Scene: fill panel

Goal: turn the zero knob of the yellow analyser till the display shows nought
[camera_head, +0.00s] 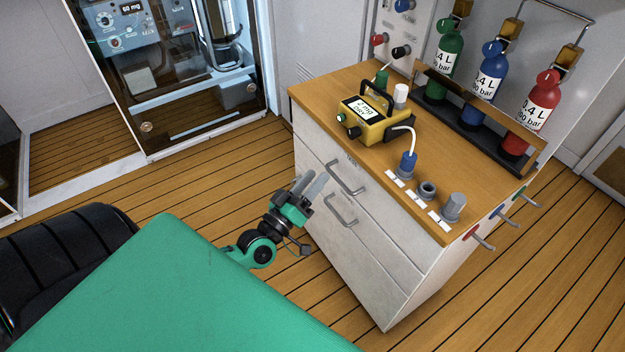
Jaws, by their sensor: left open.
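The yellow analyser (378,130) stands on the wooden top of a white cabinet. It has a black carrying handle on top. Its display (364,109) is a white screen that reads what looks like "2 mg" with small text under it. A black knob (353,132) sits on its front face, low down, below a small green-and-white fitting (342,118). My left gripper (311,187) is open and empty, in front of the cabinet's drawers, lower than the top and apart from the analyser. My right gripper is not in view.
A white hose runs from the analyser to a blue fitting (408,163). Grey fittings (453,206) stand near the front right of the cabinet top (325,88). Green, blue and red bottles (543,100) stand in a rack behind. Drawer handles (341,211) stick out near my gripper.

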